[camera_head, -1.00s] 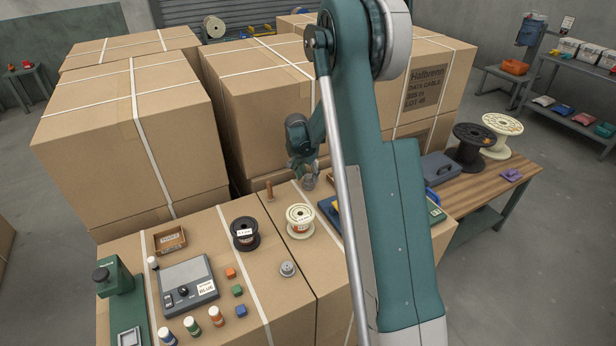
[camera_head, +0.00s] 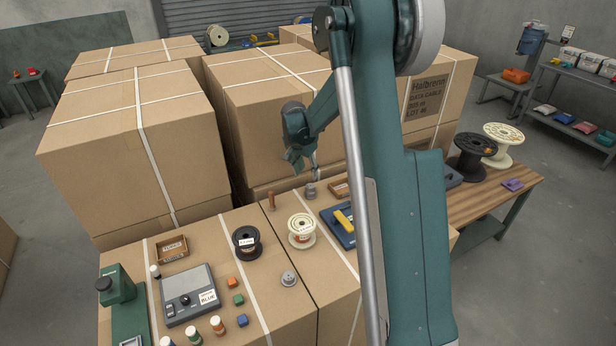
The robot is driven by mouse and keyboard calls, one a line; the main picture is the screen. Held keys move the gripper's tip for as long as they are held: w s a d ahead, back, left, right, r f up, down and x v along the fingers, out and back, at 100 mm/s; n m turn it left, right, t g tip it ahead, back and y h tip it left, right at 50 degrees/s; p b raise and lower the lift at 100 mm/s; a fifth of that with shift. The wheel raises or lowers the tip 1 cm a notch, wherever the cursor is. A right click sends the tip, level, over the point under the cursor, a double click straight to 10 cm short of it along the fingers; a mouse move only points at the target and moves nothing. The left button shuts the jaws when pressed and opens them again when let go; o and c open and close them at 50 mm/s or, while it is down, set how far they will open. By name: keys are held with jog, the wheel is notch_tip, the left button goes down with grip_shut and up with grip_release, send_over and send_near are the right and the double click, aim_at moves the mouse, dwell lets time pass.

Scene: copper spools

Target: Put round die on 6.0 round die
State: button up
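Two small grey round metal pieces that look like dies are on the carton tops. One round die (camera_head: 288,280) lies in front of the cream spool. The other round die (camera_head: 311,190) is farther back, near the wooden peg. No size marking is readable on either, so I cannot tell which is the 6.0 die. My gripper (camera_head: 314,174) points down just above the rear die. The two look close, and I cannot tell whether they touch. The fingers are small and partly overlapped, so their opening is unclear.
A wooden peg (camera_head: 271,201) stands left of the rear die. A blue tray (camera_head: 337,222) with a yellow item is right. Small coloured cubes and a grey scale (camera_head: 188,296) are front left.

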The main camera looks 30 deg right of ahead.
jog(key=shift+v, duration=1.1)
jog(key=s+a+r+n+t+y, duration=0.1)
jog(key=s+a+r+n, duration=0.2)
jog(key=s+a+r, duration=0.55)
jog(key=s+a+r+n+t, duration=0.25)
jog(key=s+a+r, duration=0.25)
jog(key=s+r, duration=0.55)
jog(key=s+a+n+t+y, duration=0.1)
jog(key=s+a+n, duration=0.2)
jog(key=s, duration=0.9)
jog(key=s+a+n+t, duration=0.1)
jog(key=s+a+n, duration=0.3)
jog(key=s+a, duration=0.3)
jog(key=s, duration=0.5)
jog(key=shift+s+f+y, duration=0.35)
jog(key=shift+s+y, duration=0.05)
